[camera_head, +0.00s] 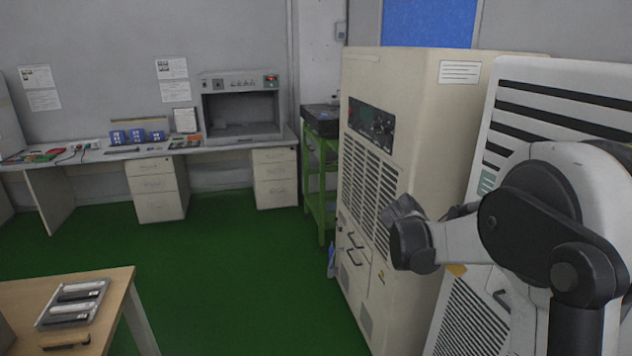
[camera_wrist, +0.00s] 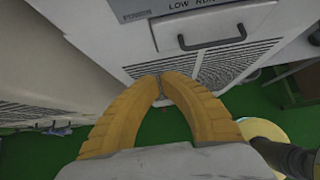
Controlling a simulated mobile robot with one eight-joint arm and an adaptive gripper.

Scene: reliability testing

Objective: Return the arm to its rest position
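My gripper (camera_wrist: 160,80) shows in the wrist view as two curved yellow ribbed fingers. Their tips meet, with nothing seen between them, so it is shut and empty. It points toward a pale cabinet front (camera_wrist: 190,65) with a dark handle and a vent grille; the gap cannot be told. In the head view my arm is bent at the right, in front of the tall cabinets. A small yellow patch below it may be part of my gripper, which is otherwise hidden there.
A cream cabinet (camera_head: 400,75) and a white vented cabinet (camera_head: 560,75) stand close to my arm. A wooden table (camera_head: 105,310) with a tray (camera_head: 42,318) is at lower left. A desk with a box oven (camera_head: 240,105) lines the back wall. The green floor (camera_head: 230,270) between is clear.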

